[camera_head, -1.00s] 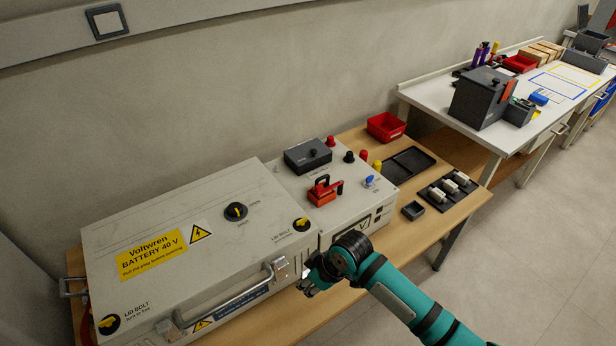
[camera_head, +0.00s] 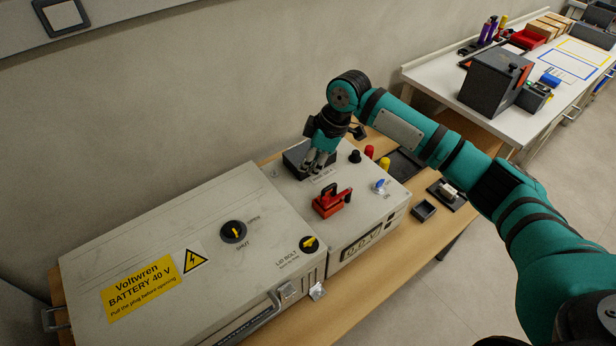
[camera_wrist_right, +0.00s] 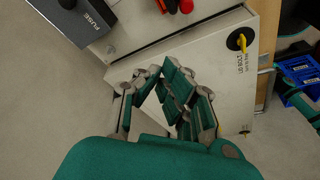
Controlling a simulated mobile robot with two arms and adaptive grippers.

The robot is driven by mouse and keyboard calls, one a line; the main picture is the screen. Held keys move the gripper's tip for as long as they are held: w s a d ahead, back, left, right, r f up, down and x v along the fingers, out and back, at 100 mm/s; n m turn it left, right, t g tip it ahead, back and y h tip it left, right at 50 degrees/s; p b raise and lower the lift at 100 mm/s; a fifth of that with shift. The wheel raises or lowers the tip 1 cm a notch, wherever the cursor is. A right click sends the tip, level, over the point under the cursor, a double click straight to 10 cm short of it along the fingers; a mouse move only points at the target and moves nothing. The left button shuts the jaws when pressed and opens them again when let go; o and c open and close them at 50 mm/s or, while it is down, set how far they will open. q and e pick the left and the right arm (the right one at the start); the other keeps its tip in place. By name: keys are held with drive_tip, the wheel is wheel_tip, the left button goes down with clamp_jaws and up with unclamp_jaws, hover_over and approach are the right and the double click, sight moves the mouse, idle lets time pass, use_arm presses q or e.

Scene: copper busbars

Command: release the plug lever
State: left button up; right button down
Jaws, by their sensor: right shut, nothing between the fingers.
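The red plug with its lever (camera_head: 332,201) sits on top of the grey power unit (camera_head: 362,208), right of the battery case. Part of it shows at the top edge of the right wrist view (camera_wrist_right: 180,5). My right gripper (camera_head: 317,170) is shut and empty, pointing down at the front of the dark fuse box (camera_head: 296,156), behind and a little left of the plug. In the right wrist view its fingers (camera_wrist_right: 171,82) are apart from the plug. I cannot tell whether they touch the unit. My left gripper is not in view.
The large battery case (camera_head: 150,235) has a yellow-and-black lid bolt knob (camera_head: 310,244) near the plug. A small dark tray (camera_head: 424,210) lies on the wooden table.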

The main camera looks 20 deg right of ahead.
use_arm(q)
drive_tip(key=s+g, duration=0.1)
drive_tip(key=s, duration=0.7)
use_arm(e)
drive_tip(key=x, duration=0.3)
drive_tip(key=p+x, duration=0.1)
drive_tip(key=x, duration=0.1)
drive_tip(key=s+x, duration=0.1)
drive_tip(key=x, duration=0.2)
drive_tip(key=shift+w+a+f, duration=0.1)
drive_tip(key=shift+a+f, duration=0.2)
drive_tip(key=shift+f, duration=0.05)
drive_tip(key=d+p, duration=0.1)
drive_tip(key=s+d+p, duration=0.1)
drive_tip(key=shift+d+f, duration=0.25)
drive_tip(key=shift+f, duration=0.05)
drive_tip(key=shift+s+d, duration=0.3)
drive_tip(key=shift+d, duration=0.2)
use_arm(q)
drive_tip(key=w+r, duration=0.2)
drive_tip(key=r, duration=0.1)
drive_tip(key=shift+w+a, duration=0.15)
use_arm(e)
drive_tip(key=shift+f, duration=0.1)
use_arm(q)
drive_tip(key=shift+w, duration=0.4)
use_arm(e)
drive_tip(key=shift+s+n, duration=0.3)
